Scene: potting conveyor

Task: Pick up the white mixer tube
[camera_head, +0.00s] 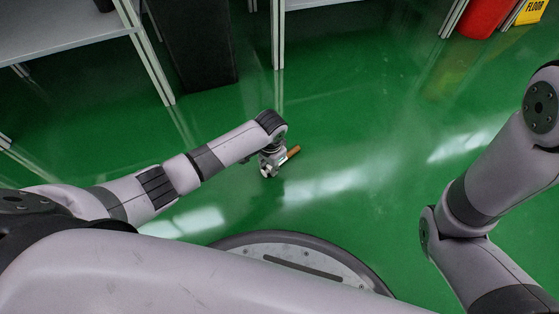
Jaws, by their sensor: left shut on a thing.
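My left gripper (268,170) hangs at the end of my left arm, near the middle of the view, above the green floor. It is shut on a small orange-brown, rod-like piece (293,152) that sticks out to its upper right. The rest of this piece is hidden by the gripper or too small to make out. I cannot make out a white mixer tube for sure. My right arm shows at the right, but its gripper is out of view.
A grey table (65,38) stands at the upper left, with a black box-like thing (200,45) beside it. A red container (486,14) and a yellow floor sign (533,11) are at the upper right. The green floor (370,110) is clear in the middle.

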